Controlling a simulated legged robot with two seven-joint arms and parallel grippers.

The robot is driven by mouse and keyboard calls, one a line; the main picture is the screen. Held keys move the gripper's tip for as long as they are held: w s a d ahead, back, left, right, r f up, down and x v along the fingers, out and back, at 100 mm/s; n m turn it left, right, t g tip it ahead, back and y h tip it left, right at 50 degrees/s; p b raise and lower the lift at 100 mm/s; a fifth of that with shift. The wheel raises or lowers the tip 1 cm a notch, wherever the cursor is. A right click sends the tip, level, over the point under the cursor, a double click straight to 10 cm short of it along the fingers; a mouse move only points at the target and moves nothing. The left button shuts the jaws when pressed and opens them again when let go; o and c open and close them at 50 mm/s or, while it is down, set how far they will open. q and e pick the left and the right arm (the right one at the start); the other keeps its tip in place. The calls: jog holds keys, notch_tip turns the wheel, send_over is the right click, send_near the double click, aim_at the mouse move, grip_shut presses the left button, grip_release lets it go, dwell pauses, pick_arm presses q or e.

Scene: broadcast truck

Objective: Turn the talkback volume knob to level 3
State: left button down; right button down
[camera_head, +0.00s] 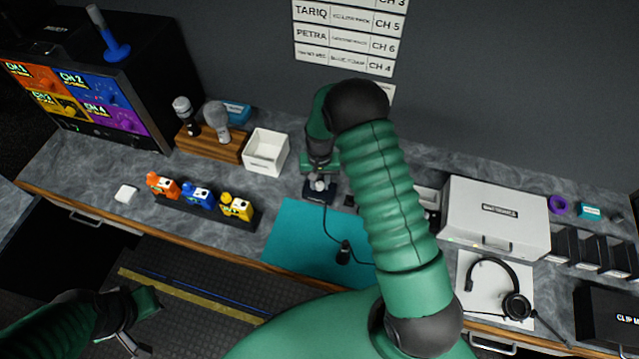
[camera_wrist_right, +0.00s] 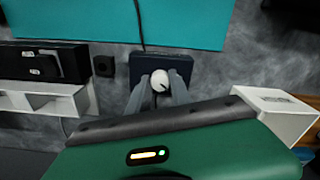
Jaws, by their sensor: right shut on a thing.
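The talkback volume knob is a small white round knob (camera_wrist_right: 160,80) on top of a dark blue box (camera_wrist_right: 145,66). A dark line marks the knob; no level numbers are readable. My right gripper (camera_wrist_right: 161,84) is shut on the knob, one grey finger on each side. In the head view my right gripper (camera_head: 319,182) points down over the dark box (camera_head: 313,196), and the knob (camera_head: 320,185) shows small between its fingers. My left gripper (camera_head: 138,325) hangs low at the left, away from the counter; its finger gap is unclear.
A teal mat (camera_head: 300,237) with a cabled microphone (camera_head: 343,254) lies in front of the box. A white bin (camera_head: 266,152) stands left of it. Colored packs (camera_head: 197,196) sit farther left. A white device (camera_head: 495,215) and a headset (camera_head: 516,305) are on the right.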

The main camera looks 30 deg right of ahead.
aim_at(319, 184)
jog(key=m, duration=0.4)
jog(key=shift+w+r+m+b, duration=0.15)
jog(key=shift+w+m+b, duration=0.05)
jog(key=shift+m+b, duration=0.15)
jog(key=m, duration=0.5)
jog(key=shift+w, duration=0.1)
jog(key=shift+m, duration=0.25)
jog(key=c, duration=1.5)
grip_release()
jog(key=shift+r, duration=0.1)
jog(key=o, duration=0.3)
jog(key=shift+o, duration=0.2)
notch_tip(319, 184, up, 16)
jog(key=b, duration=0.2)
jog(key=shift+r, duration=0.25)
